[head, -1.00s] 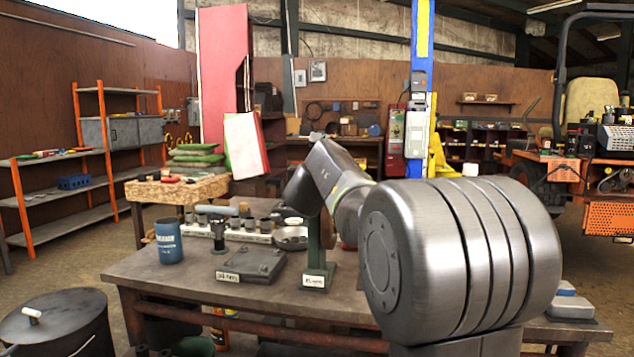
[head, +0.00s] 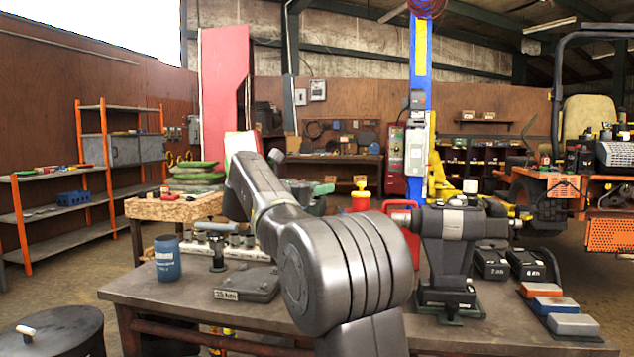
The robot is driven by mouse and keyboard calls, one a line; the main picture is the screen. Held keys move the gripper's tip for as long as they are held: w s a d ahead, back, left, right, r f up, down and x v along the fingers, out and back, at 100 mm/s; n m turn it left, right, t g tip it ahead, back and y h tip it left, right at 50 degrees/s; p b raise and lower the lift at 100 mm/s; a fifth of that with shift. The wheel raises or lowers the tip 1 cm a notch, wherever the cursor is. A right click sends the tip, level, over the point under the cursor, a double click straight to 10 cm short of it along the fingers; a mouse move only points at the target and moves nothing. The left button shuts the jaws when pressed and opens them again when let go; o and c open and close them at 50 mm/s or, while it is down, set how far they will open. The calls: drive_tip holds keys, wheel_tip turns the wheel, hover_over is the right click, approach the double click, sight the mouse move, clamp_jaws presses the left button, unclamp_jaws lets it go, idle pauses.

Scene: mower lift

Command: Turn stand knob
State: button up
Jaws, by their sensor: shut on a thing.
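My arm (head: 345,265) crosses the middle of the head view in front of the workbench (head: 140,287). Its gripper does not show; the arm's links cover that part of the bench. No stand knob can be made out, and the slim green labelled stand is hidden behind my arm. A dark grey machine (head: 450,245) on a green-edged base stands upright on the bench to the right of my arm. I cannot tell whether it carries the knob.
Black weights (head: 490,263) and coloured blocks (head: 548,305) lie right. A red can (head: 360,202) shows behind. A dark drum (head: 60,333) stands front left.

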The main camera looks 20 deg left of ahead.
drive_tip(key=shift+m+g+h+p, duration=0.6)
drive_tip(key=shift+m+h+p, duration=0.25)
drive_tip(key=shift+h, duration=0.45)
drive_tip(key=shift+m+h, duration=0.25)
drive_tip(key=shift+h, duration=0.05)
drive_tip(key=o, duration=1)
drive_tip(key=shift+c, duration=0.2)
drive_tip(key=v, duration=1.4)
drive_tip(key=shift+w+r, duration=0.15)
drive_tip(key=x, duration=1.3)
drive_tip(key=shift+w+d, duration=0.25)
drive_tip(key=shift+w, duration=0.1)
